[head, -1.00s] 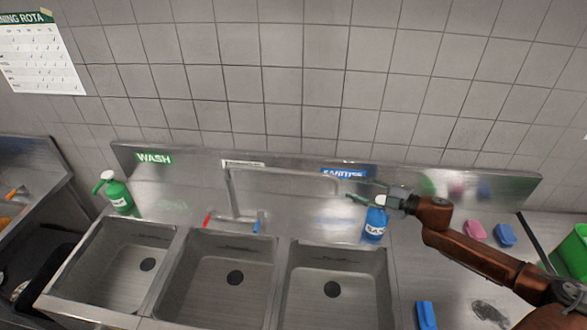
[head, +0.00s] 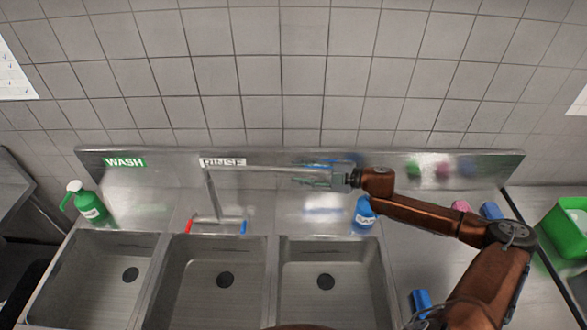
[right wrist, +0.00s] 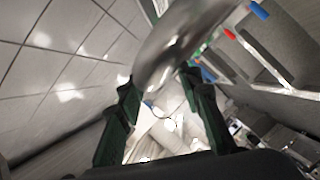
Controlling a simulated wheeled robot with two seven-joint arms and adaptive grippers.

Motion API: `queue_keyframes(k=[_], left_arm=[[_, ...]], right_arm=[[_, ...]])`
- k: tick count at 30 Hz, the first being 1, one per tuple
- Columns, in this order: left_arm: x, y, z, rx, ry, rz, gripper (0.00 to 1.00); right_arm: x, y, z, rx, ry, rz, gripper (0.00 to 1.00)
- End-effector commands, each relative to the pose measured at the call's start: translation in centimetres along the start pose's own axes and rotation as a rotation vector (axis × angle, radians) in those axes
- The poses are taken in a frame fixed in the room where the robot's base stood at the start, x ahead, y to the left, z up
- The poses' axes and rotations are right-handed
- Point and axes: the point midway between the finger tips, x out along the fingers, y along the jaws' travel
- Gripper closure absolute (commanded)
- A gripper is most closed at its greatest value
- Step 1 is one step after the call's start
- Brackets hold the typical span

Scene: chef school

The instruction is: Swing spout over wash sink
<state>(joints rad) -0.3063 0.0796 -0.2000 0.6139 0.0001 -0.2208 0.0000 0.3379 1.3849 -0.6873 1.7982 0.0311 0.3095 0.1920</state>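The metal spout (head: 262,169) rises from the tap between red and blue handles and runs right, its free end in front of the sanitise sink (head: 325,283) side. The wash sink (head: 103,276) is the left basin, under the green WASH label (head: 125,162). My right gripper (head: 308,178) is at the spout's free end, its fingers pointing left. In the right wrist view the fingers (right wrist: 160,88) are apart, with the blurred spout (right wrist: 178,42) close between their tips. I cannot tell whether they touch it. My left gripper is not in view.
The rinse sink (head: 207,281) is the middle basin. A blue bottle (head: 363,216) stands just below my right gripper. A green bottle (head: 88,204) stands at the left by the wash sink. A green bin (head: 566,238) is at the right. The backsplash runs close behind the spout.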

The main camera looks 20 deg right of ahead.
Motion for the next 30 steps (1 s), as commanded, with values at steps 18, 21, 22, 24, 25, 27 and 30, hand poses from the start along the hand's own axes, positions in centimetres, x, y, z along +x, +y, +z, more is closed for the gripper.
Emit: queue_keyframes(k=[18,21,22,24,25,27,30], left_arm=[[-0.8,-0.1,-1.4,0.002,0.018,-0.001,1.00],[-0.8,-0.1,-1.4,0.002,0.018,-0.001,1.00],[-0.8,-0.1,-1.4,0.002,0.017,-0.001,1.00],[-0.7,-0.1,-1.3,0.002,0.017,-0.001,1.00],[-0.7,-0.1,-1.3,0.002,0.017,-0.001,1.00],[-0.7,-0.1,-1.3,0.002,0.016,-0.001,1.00],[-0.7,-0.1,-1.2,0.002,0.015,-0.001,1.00]], right_arm=[[2.9,0.0,0.1,0.000,-0.003,0.001,0.68],[2.8,0.0,0.1,0.000,-0.003,0.002,0.75],[2.8,0.0,0.1,0.000,-0.003,0.002,0.77],[2.8,0.0,0.1,0.000,-0.003,0.002,0.82],[2.8,0.0,0.1,0.000,-0.003,0.002,0.84],[2.8,0.0,0.1,0.000,-0.003,0.002,0.89],[2.8,0.0,0.1,0.000,-0.003,0.002,0.96]])
